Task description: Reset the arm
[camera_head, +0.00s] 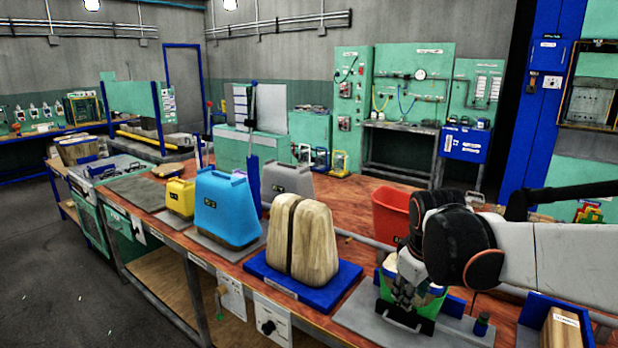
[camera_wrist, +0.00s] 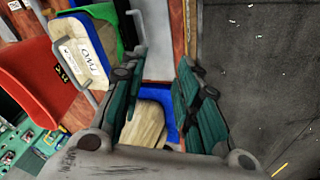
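My arm reaches in from the right in the head view, with its dark joint and pale link above the right part of the bench. My gripper (camera_head: 405,306) hangs pointing down at a green bin (camera_head: 384,292), in front of it and partly hiding it. I cannot tell whether they touch. In the wrist view my gripper's two green-padded fingers (camera_wrist: 160,80) stand apart with nothing held between them. A wooden block (camera_wrist: 145,128) and a blue tray edge show beyond the gap. The green bin (camera_wrist: 106,14) shows at upper left there, beside a labelled wooden piece.
On the wooden bench stand a large wooden block (camera_head: 301,235) on a blue tray (camera_head: 257,267), a blue container (camera_head: 226,207), a yellow one (camera_head: 180,197), a grey one (camera_head: 290,182) and a red bin (camera_head: 390,213). A boxed item (camera_head: 566,328) stands at lower right. Floor at left is clear.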

